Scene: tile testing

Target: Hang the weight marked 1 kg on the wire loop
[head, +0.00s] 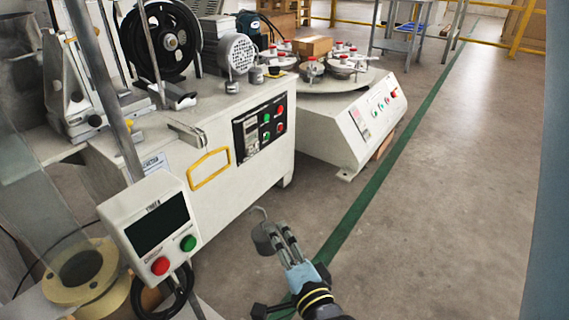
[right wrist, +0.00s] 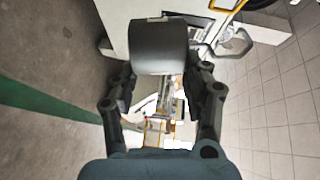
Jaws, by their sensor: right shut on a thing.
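My right gripper (head: 284,243) is shut on a dark grey cylindrical weight (head: 262,240), held out in front of the white cabinet, over the floor. A thin hook (head: 261,210) rises from the weight. In the right wrist view the weight (right wrist: 160,45) sits between the two fingers (right wrist: 158,84); no marking on it is readable. A yellow loop (head: 208,169) is on the cabinet's front, left of and above the weight and apart from it. I cannot tell if this is the task's wire loop. My left gripper is not in view.
The white cabinet (head: 262,165) carries a motor (head: 236,53), a black wheel (head: 160,40) and small grey weights (head: 232,87). A control box (head: 152,226) stands at the left front. A round-table machine (head: 350,125) is behind. The floor (head: 450,190) to the right is clear.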

